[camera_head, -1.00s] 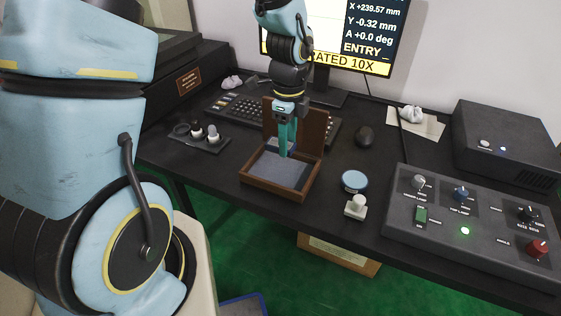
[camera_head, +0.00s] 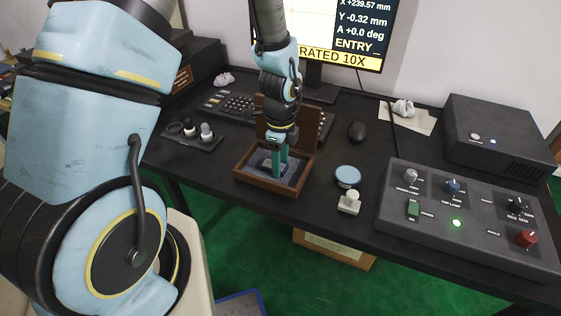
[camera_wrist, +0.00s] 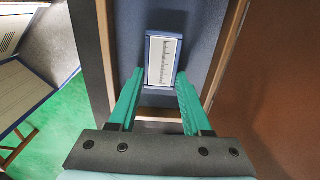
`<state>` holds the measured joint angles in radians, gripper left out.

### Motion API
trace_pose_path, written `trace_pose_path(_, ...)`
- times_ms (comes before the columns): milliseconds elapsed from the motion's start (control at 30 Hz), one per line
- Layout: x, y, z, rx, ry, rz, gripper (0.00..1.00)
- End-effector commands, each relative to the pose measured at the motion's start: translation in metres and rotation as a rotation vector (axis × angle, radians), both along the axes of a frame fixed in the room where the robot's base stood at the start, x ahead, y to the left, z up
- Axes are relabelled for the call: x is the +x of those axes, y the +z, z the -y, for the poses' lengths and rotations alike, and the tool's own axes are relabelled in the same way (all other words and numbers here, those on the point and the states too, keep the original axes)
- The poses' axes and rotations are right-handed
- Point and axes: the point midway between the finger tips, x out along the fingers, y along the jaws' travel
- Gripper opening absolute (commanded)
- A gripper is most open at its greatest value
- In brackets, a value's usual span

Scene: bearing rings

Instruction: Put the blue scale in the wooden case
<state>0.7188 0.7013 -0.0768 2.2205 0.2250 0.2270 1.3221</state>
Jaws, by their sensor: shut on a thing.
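The blue scale (camera_wrist: 163,62), a small blue-framed plate with a white ruled face, shows between my fingertips in the wrist view. My gripper (camera_wrist: 160,82) is shut on it. In the head view my gripper (camera_head: 279,170) points down inside the open wooden case (camera_head: 262,188). The scale is largely hidden there by the fingers. The case has a blue-grey lining and a raised lid behind. In the wrist view the scale lies over the lining, inside the case walls; I cannot tell whether it touches the lining.
A round light-blue disc (camera_head: 348,176) and a small white piece (camera_head: 349,203) stand right of the case. A dark tray (camera_head: 193,141) with small pieces is at the left. A keyboard (camera_head: 222,106) and monitor are behind; a control box (camera_head: 470,215) is at the right.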

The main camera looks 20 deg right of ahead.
Motion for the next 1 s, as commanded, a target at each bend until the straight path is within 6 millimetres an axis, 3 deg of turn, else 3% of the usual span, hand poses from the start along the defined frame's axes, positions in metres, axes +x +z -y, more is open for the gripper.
trace_pose_path(33, 0.000, -0.003, 0.000, 0.000, 0.000, 0.000, 0.00)
trace_pose_path(67, 0.000, -0.002, 0.000, 0.000, 0.000, 0.000, 0.52)
trace_pose_path(300, 0.000, -0.001, 0.000, 0.000, 0.000, 0.000, 0.79)
trace_pose_path(667, 0.000, 0.006, 0.000, -0.001, 0.001, 0.000, 0.79)
trace_pose_path(767, 0.001, 0.018, 0.001, -0.003, 0.001, 0.002, 0.79)
trace_pose_path(1000, 0.002, 0.067, 0.001, -0.004, 0.003, 0.004, 0.79)
